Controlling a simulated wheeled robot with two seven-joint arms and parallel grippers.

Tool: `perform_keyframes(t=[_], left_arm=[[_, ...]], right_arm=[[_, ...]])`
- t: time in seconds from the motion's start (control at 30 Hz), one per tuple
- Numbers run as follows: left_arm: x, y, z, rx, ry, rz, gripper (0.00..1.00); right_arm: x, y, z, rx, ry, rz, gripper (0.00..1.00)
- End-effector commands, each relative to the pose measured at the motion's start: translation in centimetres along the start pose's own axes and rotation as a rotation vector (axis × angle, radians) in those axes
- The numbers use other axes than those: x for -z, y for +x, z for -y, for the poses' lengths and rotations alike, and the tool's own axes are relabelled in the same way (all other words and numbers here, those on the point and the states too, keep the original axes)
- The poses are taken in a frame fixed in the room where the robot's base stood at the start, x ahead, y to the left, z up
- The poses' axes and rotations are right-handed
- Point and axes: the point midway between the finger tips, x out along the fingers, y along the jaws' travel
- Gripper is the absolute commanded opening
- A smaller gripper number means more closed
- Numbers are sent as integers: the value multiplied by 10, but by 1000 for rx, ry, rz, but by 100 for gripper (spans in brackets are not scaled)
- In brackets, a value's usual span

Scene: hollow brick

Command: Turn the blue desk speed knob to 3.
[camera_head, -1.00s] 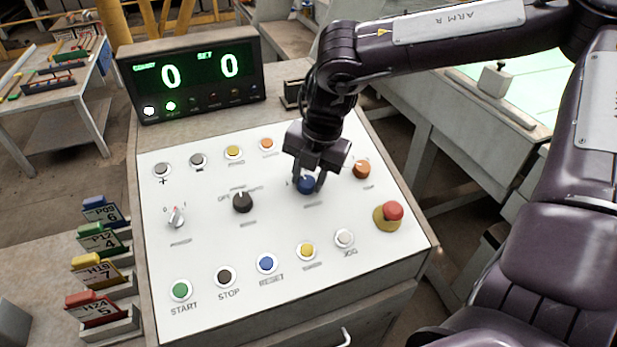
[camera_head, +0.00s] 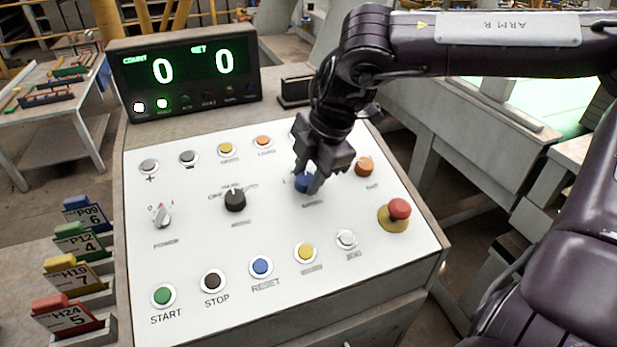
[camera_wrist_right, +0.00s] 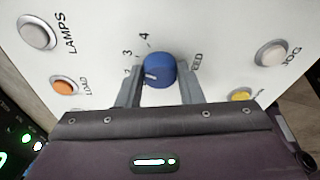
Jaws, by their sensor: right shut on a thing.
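The blue speed knob (camera_head: 303,183) is on the white desk panel (camera_head: 200,262), partly hidden by my right gripper (camera_head: 308,183). In the right wrist view the knob (camera_wrist_right: 160,70) sits between the two grey fingers, one on each side. My right gripper is shut on it. A short white pointer mark on the knob faces lower left in that view, nearest the digit 2. The digits 3 and 4 are printed further up around it. My left gripper is not in view.
A black knob (camera_head: 235,200) is to the left. Several push buttons surround them. The display (camera_head: 187,78) stands behind, reading 0 and 0.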

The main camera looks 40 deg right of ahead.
Motion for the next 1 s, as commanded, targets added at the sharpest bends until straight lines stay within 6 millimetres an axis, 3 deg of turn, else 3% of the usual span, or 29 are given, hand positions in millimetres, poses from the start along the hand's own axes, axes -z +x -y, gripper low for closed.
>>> perform_keyframes(t=[0.5,0.53,0.67,1.0], left_arm=[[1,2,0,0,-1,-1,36],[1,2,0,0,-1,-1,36],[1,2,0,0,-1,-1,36],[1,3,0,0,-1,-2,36]], right_arm=[[0,-1,0,-6,22,0,11],[0,-1,0,-6,22,0,36],[0,0,0,-6,22,0,53],[0,-4,-1,-7,21,0,55]])
